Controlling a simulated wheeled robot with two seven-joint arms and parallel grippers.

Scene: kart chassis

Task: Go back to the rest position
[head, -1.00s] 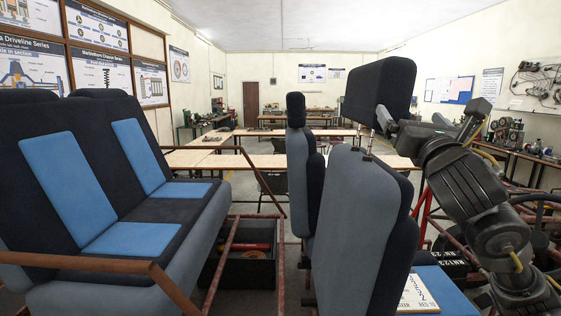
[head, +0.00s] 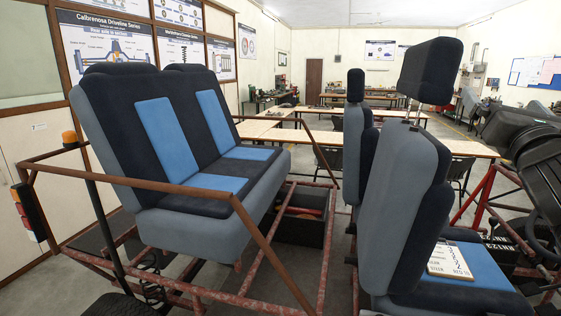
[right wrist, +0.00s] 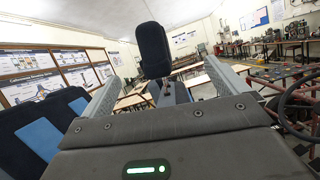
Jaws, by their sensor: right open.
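My right arm (head: 520,135) shows at the right edge of the head view, to the right of the front seat's headrest (head: 427,72) and apart from it. In the right wrist view, the two fingers of my right gripper (right wrist: 155,88) stand wide apart with nothing between them. The dark headrest (right wrist: 153,50) shows beyond the fingers. It sits raised on its posts above the grey-blue seat back (head: 405,190). My left gripper is not in view.
A double seat (head: 190,140) with blue panels stands at left inside the rusty red chassis frame (head: 265,262). A black box (head: 300,228) sits between the seats. A white card (head: 450,260) lies on the front seat's cushion. Tables (head: 290,137) stand behind.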

